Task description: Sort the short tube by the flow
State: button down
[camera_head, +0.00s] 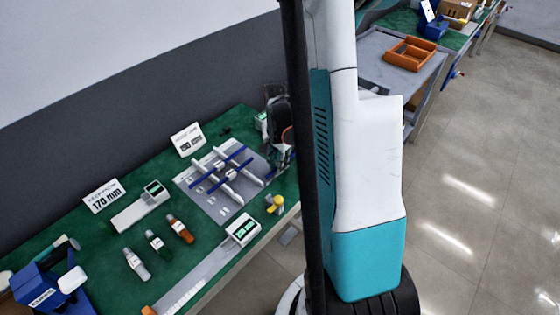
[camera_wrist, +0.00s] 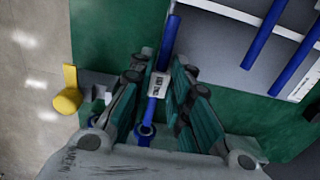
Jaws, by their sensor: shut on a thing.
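My gripper (camera_wrist: 163,85) is shut on a blue tube (camera_wrist: 169,38) with a small white label (camera_wrist: 158,84); the label's print is too small to read. One end of the tube points up in the wrist view, and a ring-like blue end shows low between the fingers. In the head view my gripper (camera_head: 277,125) is at the back right of the green table, partly hidden by my own arm. More blue tubes (camera_head: 203,189) lie across white holders on a grey plate (camera_head: 193,182), left of my gripper. Two also show in the wrist view (camera_wrist: 265,35).
A sign reading 170 mm (camera_head: 103,196) and another sign (camera_head: 187,140) stand at the back. Two display devices (camera_head: 140,208) (camera_head: 242,230), three small canisters (camera_head: 157,242) and a yellow knob (camera_head: 275,204) are nearby. A blue box (camera_head: 45,288) is at front left. An orange tray (camera_head: 408,54) sits on another table.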

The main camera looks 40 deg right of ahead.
jog(key=shift+r, duration=0.15)
jog(key=shift+r+p, duration=2.1)
jog(key=shift+r, duration=0.8)
jog(key=shift+a, duration=0.1)
